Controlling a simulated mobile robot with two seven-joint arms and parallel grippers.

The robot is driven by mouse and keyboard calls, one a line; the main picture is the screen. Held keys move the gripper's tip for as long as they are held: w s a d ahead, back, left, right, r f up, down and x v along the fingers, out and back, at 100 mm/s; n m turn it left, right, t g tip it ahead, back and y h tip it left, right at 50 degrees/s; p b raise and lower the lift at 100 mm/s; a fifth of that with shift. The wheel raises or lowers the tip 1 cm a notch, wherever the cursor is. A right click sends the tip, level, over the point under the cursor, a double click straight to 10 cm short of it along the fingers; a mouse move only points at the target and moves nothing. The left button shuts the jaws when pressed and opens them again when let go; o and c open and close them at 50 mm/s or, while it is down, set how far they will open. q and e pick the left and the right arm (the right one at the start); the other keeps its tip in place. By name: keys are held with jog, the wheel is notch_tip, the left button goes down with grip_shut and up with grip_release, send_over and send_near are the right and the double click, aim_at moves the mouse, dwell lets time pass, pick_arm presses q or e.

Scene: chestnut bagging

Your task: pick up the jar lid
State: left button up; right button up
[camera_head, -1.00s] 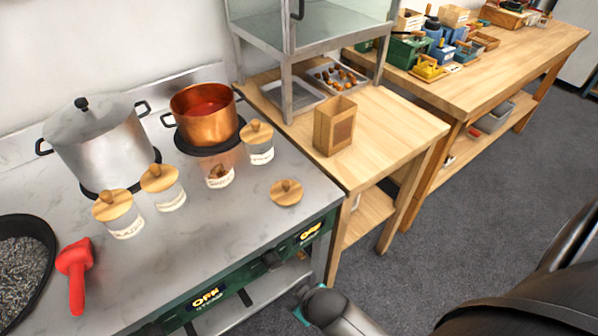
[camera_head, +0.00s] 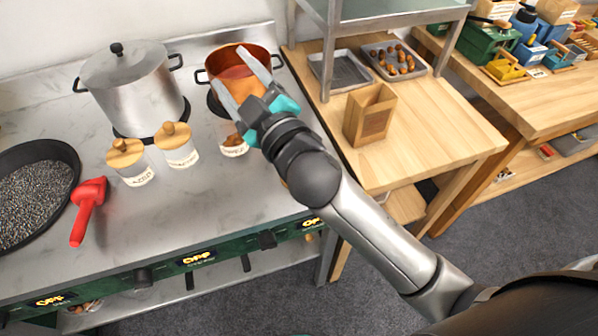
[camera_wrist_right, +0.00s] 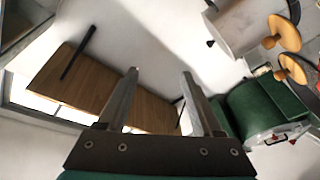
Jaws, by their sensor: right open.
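My right gripper (camera_head: 243,88) is open in the head view, its fingers pointing up and left in front of the copper pot. In the right wrist view its two fingers (camera_wrist_right: 158,80) stand apart with nothing between them. The loose wooden jar lid on the counter is almost wholly hidden behind my right wrist; only a tan sliver (camera_head: 284,184) shows. An open glass jar (camera_head: 233,147) stands just below the gripper. Two jars with wooden knobbed lids (camera_head: 127,153) (camera_head: 177,136) stand further left. A third lidded jar is hidden behind the gripper. My left gripper is out of view.
A steel pot (camera_head: 133,85) and the copper pot (camera_head: 215,68) stand at the counter's back. A red scoop (camera_head: 88,208) and a dark pan (camera_head: 40,190) lie left. A paper bag (camera_head: 370,115) stands on the wooden table. The counter's front middle is clear.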

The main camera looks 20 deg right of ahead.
jog(key=s+a+r+n+g+y, duration=0.4)
jog(key=a+r+n+y, duration=0.5)
jog(key=a+n+y, duration=0.4)
jog(key=s+a+f+n+g, duration=0.45)
jog(key=s+n+g, duration=0.25)
jog(key=n+g, duration=0.9)
jog(key=w+d+f+n+h, duration=0.3)
jog(key=d+f+n+h, duration=0.2)
jog(key=d+f+h, duration=0.55)
jog(key=w+d+f+h, duration=0.1)
jog(key=w+d+h, duration=0.15)
jog(key=d, duration=0.25)
jog(key=w+d+f+t+h, duration=0.1)
jog(key=d+h, duration=0.2)
jog(key=d, duration=0.2)
jog(key=w+d+f+h, duration=0.1)
jog(key=w+d+h, duration=0.15)
jog(key=d, duration=0.25)
jog(key=f, duration=0.9)
jog(key=shift+s+d+f, duration=0.1)
jog(key=shift+s+d, duration=0.05)
jog(key=shift+s, duration=0.1)
jog(key=shift+d+f+b, duration=0.15)
jog(key=shift+f, duration=1.2)
jog(key=shift+d+f+b, duration=0.15)
jog(key=shift+f, duration=1.15)
